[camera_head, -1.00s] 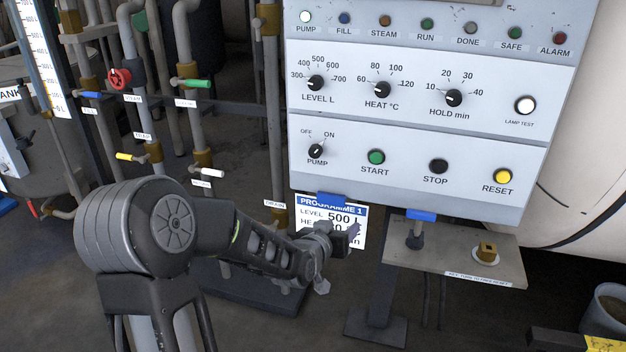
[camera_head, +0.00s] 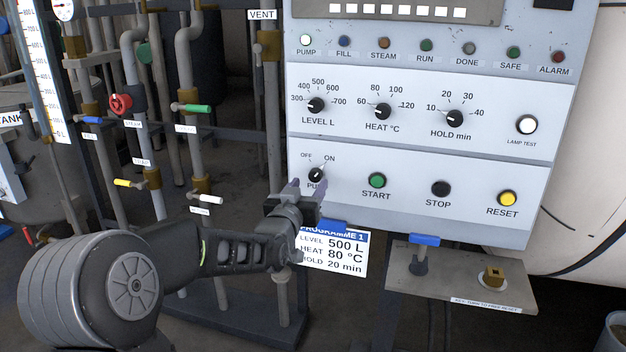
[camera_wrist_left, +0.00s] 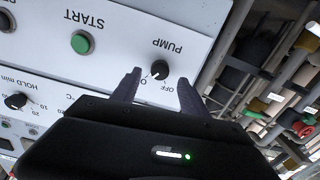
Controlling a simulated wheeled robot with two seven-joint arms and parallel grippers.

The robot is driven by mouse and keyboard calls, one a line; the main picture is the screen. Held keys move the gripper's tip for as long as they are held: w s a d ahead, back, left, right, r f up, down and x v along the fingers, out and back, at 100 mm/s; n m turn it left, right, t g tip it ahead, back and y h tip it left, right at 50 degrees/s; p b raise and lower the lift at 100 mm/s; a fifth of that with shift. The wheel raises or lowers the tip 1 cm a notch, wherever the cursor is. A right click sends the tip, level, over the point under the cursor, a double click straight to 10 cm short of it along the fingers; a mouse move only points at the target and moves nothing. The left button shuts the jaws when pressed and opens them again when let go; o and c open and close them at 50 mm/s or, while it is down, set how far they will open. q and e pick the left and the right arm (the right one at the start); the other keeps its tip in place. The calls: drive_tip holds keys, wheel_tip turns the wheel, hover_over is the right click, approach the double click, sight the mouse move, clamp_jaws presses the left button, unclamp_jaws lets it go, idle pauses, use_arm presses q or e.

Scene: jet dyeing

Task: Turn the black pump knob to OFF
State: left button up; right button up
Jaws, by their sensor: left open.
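The black pump knob (camera_head: 316,175) is on the lower left of the white control panel, under the OFF and ON marks. Its pointer leans to the upper right, toward ON. It also shows in the left wrist view (camera_wrist_left: 159,69), upside down, with the pointer toward the partly hidden ON mark. My left gripper (camera_head: 308,188) is open and empty, just in front of and below the knob. In the wrist view its two fingers (camera_wrist_left: 158,88) stand one on each side of the knob, and contact cannot be told. My right gripper is not in view.
The green START button (camera_head: 377,180), black STOP button (camera_head: 441,189) and yellow RESET button (camera_head: 508,198) are right of the knob. A programme card (camera_head: 333,253) hangs below the panel. Pipes with coloured valve handles, including a red one (camera_head: 121,104), stand at the left.

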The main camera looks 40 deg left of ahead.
sight(314, 177)
use_arm(q)
drive_tip(key=x, duration=0.4)
drive_tip(key=shift+w, duration=0.2)
drive_tip(key=shift+c, duration=0.4)
clamp_jaws()
